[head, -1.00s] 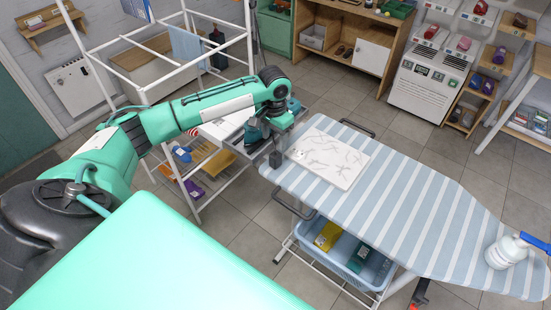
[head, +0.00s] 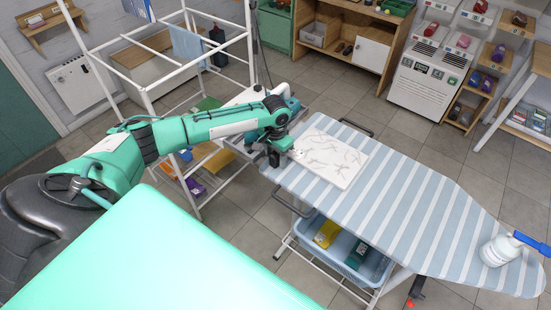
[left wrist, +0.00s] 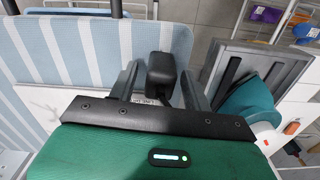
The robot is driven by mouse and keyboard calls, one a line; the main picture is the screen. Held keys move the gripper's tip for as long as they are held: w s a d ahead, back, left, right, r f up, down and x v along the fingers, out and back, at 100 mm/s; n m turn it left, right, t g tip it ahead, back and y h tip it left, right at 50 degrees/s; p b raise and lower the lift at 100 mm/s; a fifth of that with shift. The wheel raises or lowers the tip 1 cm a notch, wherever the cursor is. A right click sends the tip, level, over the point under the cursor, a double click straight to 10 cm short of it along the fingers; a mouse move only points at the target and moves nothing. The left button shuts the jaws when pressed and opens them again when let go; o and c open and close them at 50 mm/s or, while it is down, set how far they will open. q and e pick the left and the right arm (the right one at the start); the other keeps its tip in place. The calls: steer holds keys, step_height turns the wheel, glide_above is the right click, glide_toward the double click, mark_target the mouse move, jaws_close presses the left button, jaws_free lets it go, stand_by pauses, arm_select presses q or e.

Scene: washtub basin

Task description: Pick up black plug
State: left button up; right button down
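The black plug (left wrist: 161,70) stands up at the near left end of the striped ironing board, with its cord below it in the left wrist view. In the head view the plug (head: 274,159) is a small dark block at the board's corner, mostly covered by my gripper. My left gripper (left wrist: 160,88) has one finger on each side of the plug, with narrow gaps showing, so it looks open around it. In the head view the left gripper (head: 270,152) is at the board's corner. My right gripper is not in view.
A white marbled board (head: 332,158) lies on the ironing board (head: 420,215) just right of the plug. A white rack (head: 215,185) is left of the board, and a blue basket (head: 345,245) is below.

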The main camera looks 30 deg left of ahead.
arm_select(q)
steer(key=c, duration=0.9)
steer(key=shift+o, duration=0.2)
steer(key=shift+r, duration=0.1)
